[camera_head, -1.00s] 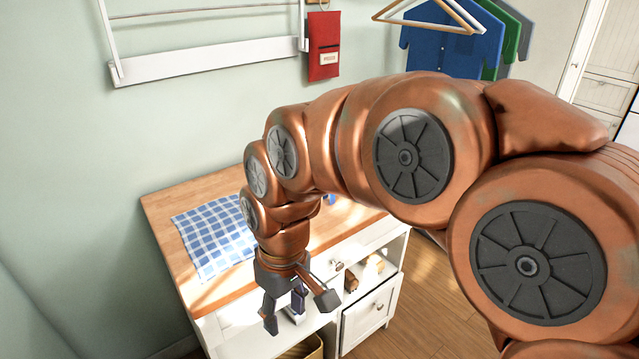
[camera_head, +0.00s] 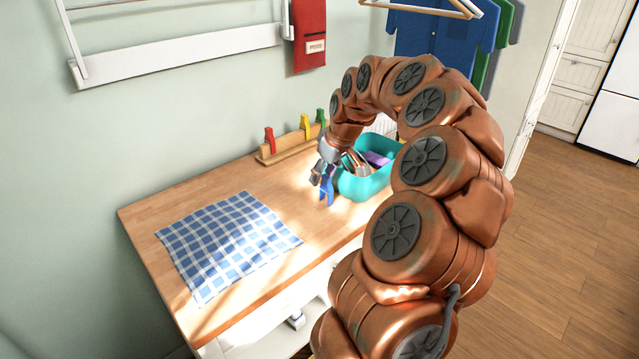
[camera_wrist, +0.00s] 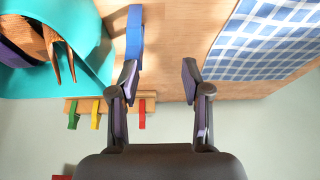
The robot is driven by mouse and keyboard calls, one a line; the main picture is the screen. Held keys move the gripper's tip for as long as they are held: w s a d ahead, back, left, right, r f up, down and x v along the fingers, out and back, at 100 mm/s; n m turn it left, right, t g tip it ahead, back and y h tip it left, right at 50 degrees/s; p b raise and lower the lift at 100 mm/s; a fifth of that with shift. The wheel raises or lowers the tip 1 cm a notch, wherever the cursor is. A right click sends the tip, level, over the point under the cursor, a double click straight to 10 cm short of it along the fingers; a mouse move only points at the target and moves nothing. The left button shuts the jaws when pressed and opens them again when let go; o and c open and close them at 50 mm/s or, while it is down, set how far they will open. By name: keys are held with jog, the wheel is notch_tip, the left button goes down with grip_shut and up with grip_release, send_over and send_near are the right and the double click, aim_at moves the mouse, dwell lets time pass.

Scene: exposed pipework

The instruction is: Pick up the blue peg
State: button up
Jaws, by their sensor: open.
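The blue peg (camera_head: 327,190) stands on the wooden tabletop, just left of a teal tub. It also shows in the wrist view (camera_wrist: 135,38), where its lower end reaches the left fingertip. I cannot tell whether they touch. My gripper (camera_head: 321,170) is open and empty, low over the table beside the peg. In the wrist view the gap between my fingertips (camera_wrist: 160,76) shows bare wood, and the peg lies towards the left finger rather than centred between them.
The teal tub (camera_head: 362,186) holds brown and purple items close by. A wooden rack (camera_head: 290,147) with red (camera_head: 269,141), yellow (camera_head: 305,127) and green (camera_head: 320,117) pegs stands near the wall. A blue checked cloth (camera_head: 228,243) lies at left, with bare wood between.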

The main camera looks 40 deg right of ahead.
aim_at(324, 188)
jog(key=d, duration=0.1)
jog(key=d+f, duration=0.1)
jog(key=shift+d, duration=0.35)
jog(key=shift+w+d+f, duration=0.1)
jog(key=shift+d+f, duration=0.1)
jog(key=shift+w+f, duration=0.3)
jog(key=shift+f, duration=0.05)
jog(key=shift+p+x, duration=1.55)
jog(key=shift+x, duration=1.65)
jog(key=shift+s, duration=0.15)
jog(key=c, duration=0.9)
